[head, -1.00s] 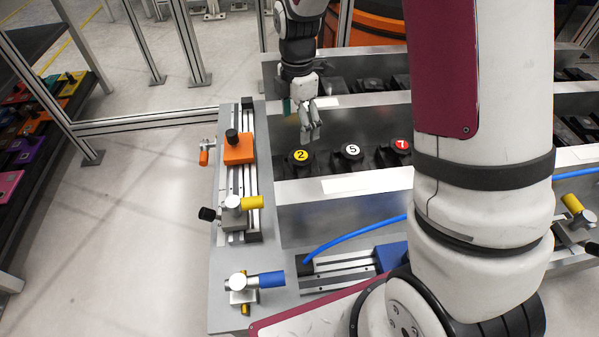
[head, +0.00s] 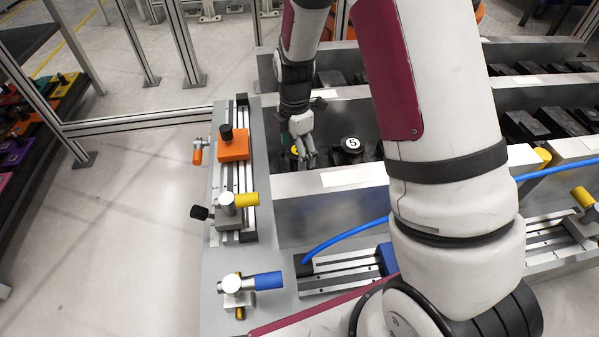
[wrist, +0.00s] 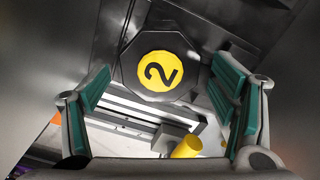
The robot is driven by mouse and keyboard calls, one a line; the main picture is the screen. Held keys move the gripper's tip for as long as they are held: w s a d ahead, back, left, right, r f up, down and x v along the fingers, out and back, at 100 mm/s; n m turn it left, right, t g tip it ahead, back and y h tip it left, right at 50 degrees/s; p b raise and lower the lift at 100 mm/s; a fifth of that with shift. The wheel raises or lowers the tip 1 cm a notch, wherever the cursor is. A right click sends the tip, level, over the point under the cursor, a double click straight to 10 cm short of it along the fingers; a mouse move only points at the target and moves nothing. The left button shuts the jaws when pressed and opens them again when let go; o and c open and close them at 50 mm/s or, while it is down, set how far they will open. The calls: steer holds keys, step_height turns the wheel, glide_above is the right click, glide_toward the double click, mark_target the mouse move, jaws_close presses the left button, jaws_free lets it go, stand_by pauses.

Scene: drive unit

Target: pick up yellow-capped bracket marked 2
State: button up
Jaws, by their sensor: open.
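The yellow-capped bracket marked 2 (wrist: 160,71) shows in the wrist view as a dark octagonal knob with a yellow disc, at the top centre. In the head view only a sliver of its yellow cap (head: 294,150) shows behind my fingers. My gripper (wrist: 165,100) is open, with one green-padded finger to each side of the picture and the knob between and beyond them. In the head view my gripper (head: 304,155) points down over the knob's slot. I cannot tell whether the fingers touch the knob.
The bracket marked 5 (head: 352,144) sits just right in the same trough. A metal wall (head: 330,185) runs along its near side. An orange block (head: 233,146) on a rail stands to the left, with a yellow-handled clamp (head: 246,200) nearer.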

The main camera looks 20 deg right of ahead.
steer(key=shift+f, duration=0.5)
jaws_close()
steer(key=shift+w+r, duration=0.1)
